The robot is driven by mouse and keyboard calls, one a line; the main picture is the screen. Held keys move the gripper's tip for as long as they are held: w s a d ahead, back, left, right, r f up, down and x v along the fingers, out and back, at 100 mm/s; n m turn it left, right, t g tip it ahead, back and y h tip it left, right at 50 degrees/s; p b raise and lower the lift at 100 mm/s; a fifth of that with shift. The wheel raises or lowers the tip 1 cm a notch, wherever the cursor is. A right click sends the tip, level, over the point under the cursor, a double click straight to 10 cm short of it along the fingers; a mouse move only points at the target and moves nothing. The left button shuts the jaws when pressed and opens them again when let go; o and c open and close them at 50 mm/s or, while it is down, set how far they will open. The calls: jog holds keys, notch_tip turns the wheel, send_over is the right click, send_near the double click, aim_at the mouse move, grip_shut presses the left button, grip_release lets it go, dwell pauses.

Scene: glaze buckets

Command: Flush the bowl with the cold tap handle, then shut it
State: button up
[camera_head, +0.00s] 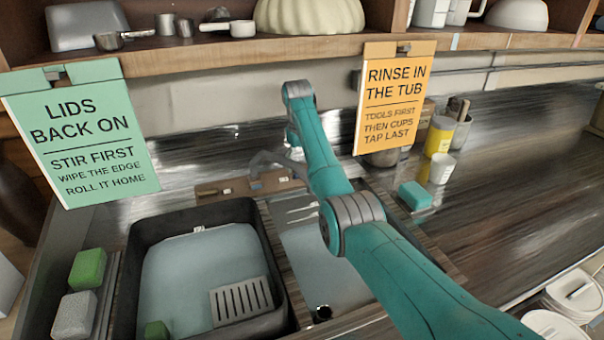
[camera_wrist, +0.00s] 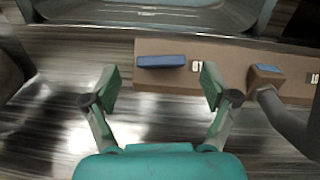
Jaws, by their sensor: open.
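A brown tap block (camera_head: 215,193) stands behind the sink, with a grey curved spout (camera_head: 268,160) near it. In the wrist view the tap block (camera_wrist: 230,85) carries a blue bar handle (camera_wrist: 162,62) and a second blue-topped handle (camera_wrist: 267,68) further right; their small labels are not readable. My gripper (camera_wrist: 160,82) is open and empty, its fingers pointing at the block with the first blue handle between and just beyond the tips. No contact shows. In the head view my arm hides the gripper. A right-hand basin (camera_head: 335,275) is partly hidden by my arm.
A black tub (camera_head: 130,270) of pale liquid with a grey slotted piece (camera_head: 240,301) fills the left sink. Green and grey sponges (camera_head: 88,268) lie left; a teal sponge (camera_head: 415,196) lies right. Two signs (camera_head: 80,132) (camera_head: 393,97) hang from the shelf. A grey pipe (camera_wrist: 290,125) passes right of the gripper.

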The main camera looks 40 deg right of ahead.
jog(key=shift+f, duration=2.1)
jog(key=shift+d, duration=0.1)
jog(key=c, duration=1.2)
